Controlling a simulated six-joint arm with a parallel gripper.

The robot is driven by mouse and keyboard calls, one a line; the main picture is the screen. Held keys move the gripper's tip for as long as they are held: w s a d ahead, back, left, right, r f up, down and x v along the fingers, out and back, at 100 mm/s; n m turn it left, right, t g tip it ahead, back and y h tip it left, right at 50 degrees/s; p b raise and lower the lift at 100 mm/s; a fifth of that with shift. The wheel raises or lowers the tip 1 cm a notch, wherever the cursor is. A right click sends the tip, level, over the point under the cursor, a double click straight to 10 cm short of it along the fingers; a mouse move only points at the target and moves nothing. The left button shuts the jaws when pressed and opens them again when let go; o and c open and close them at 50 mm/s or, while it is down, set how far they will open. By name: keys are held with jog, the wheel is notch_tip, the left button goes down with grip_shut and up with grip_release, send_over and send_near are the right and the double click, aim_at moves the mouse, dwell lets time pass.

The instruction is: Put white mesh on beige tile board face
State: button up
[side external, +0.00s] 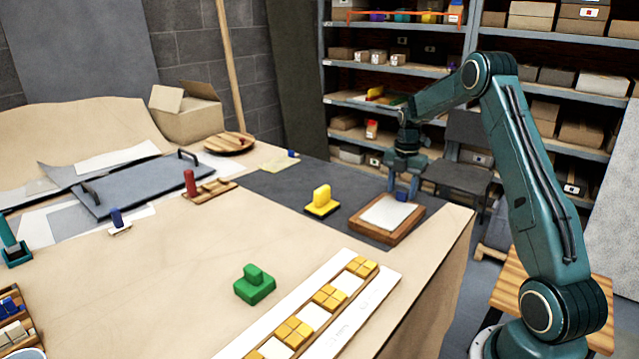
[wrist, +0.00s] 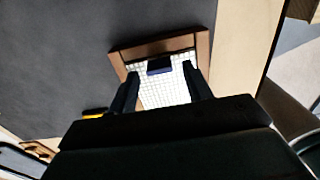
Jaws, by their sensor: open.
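The white mesh (side external: 388,214) lies flat in a shallow brown wooden tray (side external: 419,221) at the table's right end. In the wrist view, the mesh (wrist: 163,93) shows as a fine white grid with a dark blue grip block (wrist: 160,65) on it. My gripper (side external: 402,193) is open, low over the far side of the tray. In the wrist view, the fingers of my gripper (wrist: 161,88) stand either side of the mesh, with the block between and beyond them. I cannot tell whether they touch it. I cannot tell for certain which surface is the beige tile board face.
A long pale board (side external: 372,308) with yellow tile groups and whitish squares lies at the front. A yellow handled block (side external: 321,203) and a green one (side external: 254,285) stand nearby. A grey panel with handles (side external: 135,185) lies at left. Bare table separates them.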

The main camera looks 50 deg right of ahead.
notch_tip(320, 180, up, 12)
jog(key=shift+f, duration=0.15)
dwell(0.4)
jog(key=shift+a, duration=0.1)
dwell(0.4)
jog(key=s+a+r+m+t, duration=0.1)
jog(key=s+a+r+m, duration=0.2)
jog(key=a, duration=0.4)
jog(key=s+a+r+m+t+h, duration=0.1)
jog(key=a+r+m, duration=0.25)
jog(key=a, duration=0.45)
jog(key=s+a+r+m+t, duration=0.1)
jog(key=s+a+r+m, duration=0.2)
jog(key=a, duration=0.4)
jog(key=s+a+f+m+t+y, duration=0.1)
jog(key=s+a+f+m+t, duration=0.1)
jog(key=s+a+m, duration=0.6)
jog(key=s+a+f, duration=0.1)
jog(key=s+a, duration=0.4)
jog(key=s, duration=0.2)
jog(key=shift+s+t, duration=0.3)
jog(key=shift+s, duration=0.05)
